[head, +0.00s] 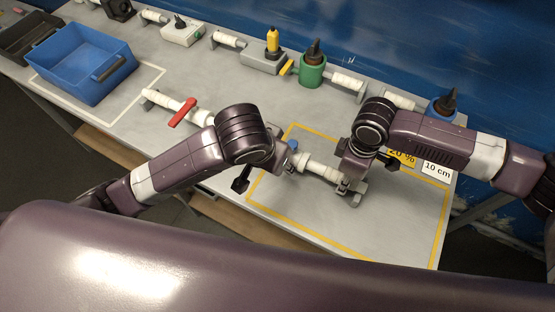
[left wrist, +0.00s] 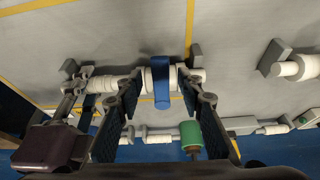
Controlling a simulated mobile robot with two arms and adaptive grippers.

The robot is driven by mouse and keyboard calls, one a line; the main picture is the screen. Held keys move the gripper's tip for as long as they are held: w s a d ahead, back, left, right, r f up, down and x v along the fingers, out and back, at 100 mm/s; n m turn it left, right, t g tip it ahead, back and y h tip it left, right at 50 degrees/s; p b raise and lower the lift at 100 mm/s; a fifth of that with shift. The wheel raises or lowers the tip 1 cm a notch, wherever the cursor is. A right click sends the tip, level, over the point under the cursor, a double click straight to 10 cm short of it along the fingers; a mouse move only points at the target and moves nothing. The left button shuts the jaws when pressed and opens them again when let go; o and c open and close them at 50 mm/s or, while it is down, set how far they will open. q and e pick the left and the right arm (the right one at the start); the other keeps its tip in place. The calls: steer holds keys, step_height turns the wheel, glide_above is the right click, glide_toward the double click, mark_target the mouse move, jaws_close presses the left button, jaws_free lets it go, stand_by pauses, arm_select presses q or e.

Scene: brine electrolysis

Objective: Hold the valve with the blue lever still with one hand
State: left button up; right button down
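The valve with the blue lever is a white pipe piece (head: 319,168) lying inside the yellow outline. Its blue lever (head: 293,146) also shows in the left wrist view (left wrist: 161,82). My left gripper (head: 285,163) is at the valve's left part. In the left wrist view its fingers (left wrist: 160,78) stand apart, one on each side of the blue lever; contact is not clear. My right gripper (head: 348,183) is at the valve's right end, which is at the left in the left wrist view. Its wrist partly hides that end, and its finger gap does not show clearly.
A valve with a red lever (head: 183,112) lies to the left. A blue bin (head: 84,64) stands at the far left. A green fitting (head: 313,70) and a yellow-topped device (head: 268,54) stand at the back. Signs (head: 437,168) are beside my right arm. The outlined area's front is clear.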

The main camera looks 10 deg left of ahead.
arm_select(q)
steer(key=v, duration=1.2)
stand_by(0.4)
arm_select(e)
steer(key=c, duration=1.6)
jaws_free()
steer(key=shift+r, duration=0.1)
step_height(320, 180, up, 12)
steer(key=shift+f, duration=0.1)
